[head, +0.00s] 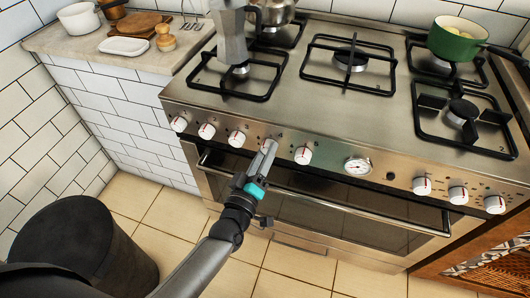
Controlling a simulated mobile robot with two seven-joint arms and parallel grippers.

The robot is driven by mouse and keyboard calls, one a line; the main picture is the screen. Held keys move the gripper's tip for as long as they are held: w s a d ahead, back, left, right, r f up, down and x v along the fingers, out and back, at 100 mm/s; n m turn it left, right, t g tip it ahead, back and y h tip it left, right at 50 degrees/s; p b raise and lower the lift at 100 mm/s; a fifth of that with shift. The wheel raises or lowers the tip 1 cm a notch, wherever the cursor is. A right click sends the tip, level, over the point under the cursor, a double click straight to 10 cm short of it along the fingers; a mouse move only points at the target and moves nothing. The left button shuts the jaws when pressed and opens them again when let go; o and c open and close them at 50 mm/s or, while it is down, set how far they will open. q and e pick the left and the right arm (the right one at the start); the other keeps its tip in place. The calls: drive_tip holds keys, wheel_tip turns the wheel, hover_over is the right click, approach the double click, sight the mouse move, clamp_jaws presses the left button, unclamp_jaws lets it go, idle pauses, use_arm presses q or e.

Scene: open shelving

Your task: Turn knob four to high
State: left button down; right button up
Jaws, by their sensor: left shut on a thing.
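The steel stove front (330,180) carries a row of white knobs with red marks. The first knob (178,124), second knob (206,131) and third knob (237,138) from the left are in clear view. My left gripper (268,148) reaches the panel at the fourth place and is shut on knob four, which its fingers mostly hide. I cannot tell the setting of knob four. The fifth knob (303,155) is close to the right of the fingers. My right gripper is not in view.
A round dial (357,165) and several more knobs lie to the right. The oven handle (330,198) runs below the panel. A green pot (457,38) and a metal pot (272,11) stand on the stove. A counter (70,40) with dishes is at the left.

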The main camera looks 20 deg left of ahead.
use_arm(q)
drive_tip(key=n, duration=0.6)
drive_tip(key=shift+n+y+b, duration=0.3)
drive_tip(key=shift+n, duration=0.1)
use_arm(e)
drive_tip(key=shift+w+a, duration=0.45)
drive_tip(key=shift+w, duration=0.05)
use_arm(q)
drive_tip(key=shift+c, duration=1.8)
unclamp_jaws()
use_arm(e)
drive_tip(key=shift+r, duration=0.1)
